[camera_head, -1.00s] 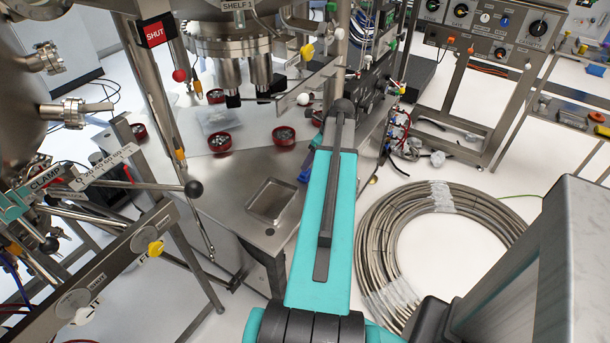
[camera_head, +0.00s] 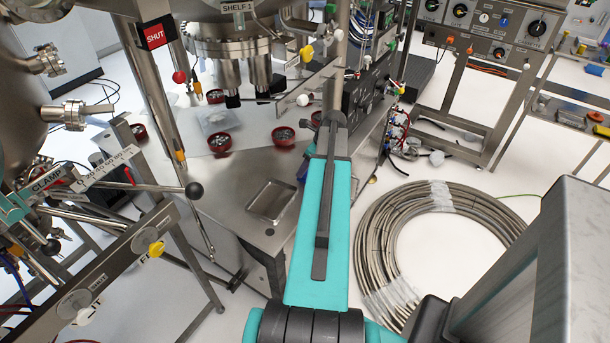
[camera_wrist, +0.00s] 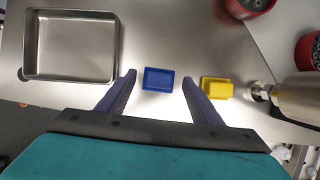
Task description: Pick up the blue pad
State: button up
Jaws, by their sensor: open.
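The blue pad (camera_wrist: 158,79) is a small flat blue block lying on the steel table (camera_wrist: 170,30) in the wrist view. It lies between and just beyond the two fingertips of my gripper (camera_wrist: 158,78). My gripper is open, with one dark finger on each side of the pad. I see nothing held between the fingers, and I cannot tell the height of the fingers above the table. In the head view my arm hides most of the pad's area; a bit of blue shows beside the arm.
A yellow block (camera_wrist: 217,88) lies close to the right finger. A shallow metal tray (camera_head: 271,200) sits at left and also shows in the wrist view (camera_wrist: 70,80). A metal cylinder (camera_wrist: 300,97) is at right. Red round containers (camera_head: 220,141) stand further back on the table.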

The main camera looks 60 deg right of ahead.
jog(key=shift+x, duration=1.25)
jog(key=c, duration=1.1)
jog(key=shift+c, duration=0.2)
jog(key=shift+r, duration=0.15)
jog(key=shift+r, duration=1.1)
jog(key=s+d+r+b, duration=0.1)
jog(key=s+d, duration=0.3)
jog(key=s, duration=0.3)
jog(key=s+d+r+b, duration=0.1)
jog(key=s+d, duration=0.2)
jog(key=s, duration=0.4)
jog(key=shift+d+r, duration=0.25)
jog(key=shift+d, duration=0.15)
